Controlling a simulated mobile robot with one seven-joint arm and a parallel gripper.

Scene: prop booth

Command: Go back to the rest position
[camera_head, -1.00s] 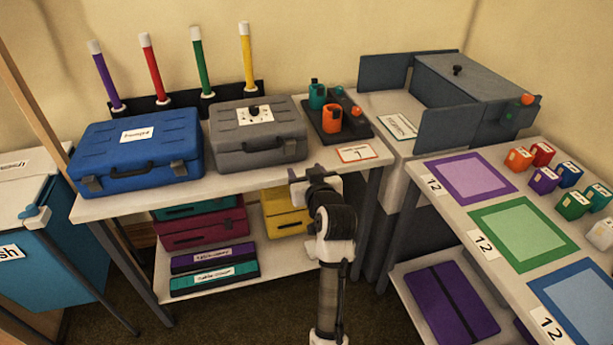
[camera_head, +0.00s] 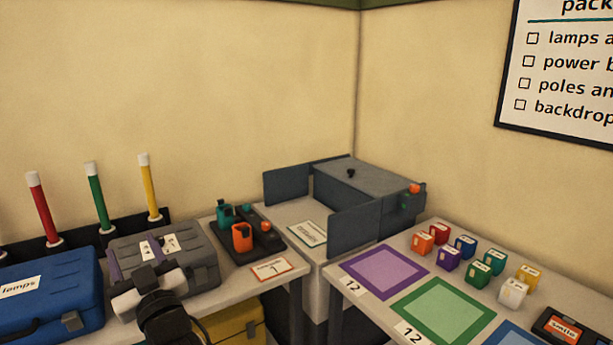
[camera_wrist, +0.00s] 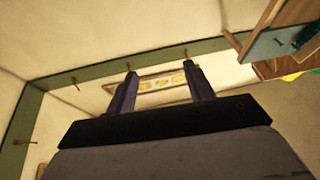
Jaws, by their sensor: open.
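My gripper (camera_wrist: 160,88) is open and empty in the wrist view, its two dark fingers apart and pointing up toward the wall and a wooden-framed picture. In the head view my gripper (camera_head: 130,258) is raised in front of the grey case (camera_head: 200,262) at the lower left, hiding part of it. From this view I cannot tell how far apart they are.
The blue lamps case (camera_head: 70,290) stands left of the grey case. A dark tray (camera_head: 245,245) with teal and orange holders is to the right. The right table bears a purple mat (camera_head: 383,270), a green mat (camera_head: 443,308) and several small coloured blocks. A grey box (camera_head: 365,190) stands at the back corner.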

